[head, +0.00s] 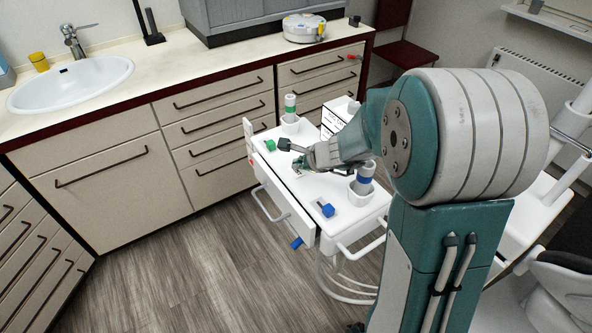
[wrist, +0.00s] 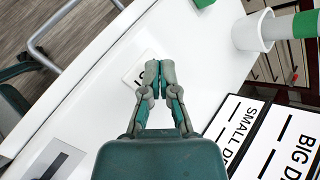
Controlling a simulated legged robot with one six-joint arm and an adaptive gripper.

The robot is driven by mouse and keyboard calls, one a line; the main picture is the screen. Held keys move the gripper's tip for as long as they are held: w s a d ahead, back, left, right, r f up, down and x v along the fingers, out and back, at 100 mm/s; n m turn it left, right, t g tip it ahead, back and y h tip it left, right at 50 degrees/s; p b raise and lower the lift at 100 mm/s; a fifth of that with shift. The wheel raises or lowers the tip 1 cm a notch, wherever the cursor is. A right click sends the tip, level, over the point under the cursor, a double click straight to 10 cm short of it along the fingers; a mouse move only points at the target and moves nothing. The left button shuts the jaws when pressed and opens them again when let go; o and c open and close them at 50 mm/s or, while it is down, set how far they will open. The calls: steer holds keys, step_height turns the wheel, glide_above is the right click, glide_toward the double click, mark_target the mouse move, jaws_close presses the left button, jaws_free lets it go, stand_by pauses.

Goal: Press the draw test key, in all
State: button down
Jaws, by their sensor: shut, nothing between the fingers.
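The small pale key plate (wrist: 133,78) with a dark mark lies on the white cart top (wrist: 85,95). My gripper (wrist: 158,66) is shut and empty. Its fingertips are over the right part of the plate in the wrist view and cover some of its marking. I cannot tell whether the tips touch it. In the head view my gripper (head: 299,167) reaches down to the middle of the cart top (head: 298,205), and the plate there is mostly hidden and too small to read.
A green block (head: 270,145) and a blue block (head: 326,209) are on the cart. Signs (wrist: 240,130) partly reading "SMALL" and "BIG" stand alongside. The cart front is partly clear.

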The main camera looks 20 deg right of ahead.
mark_target(298, 171)
steer(key=shift+r, duration=0.35)
steer(key=shift+r, duration=2.5)
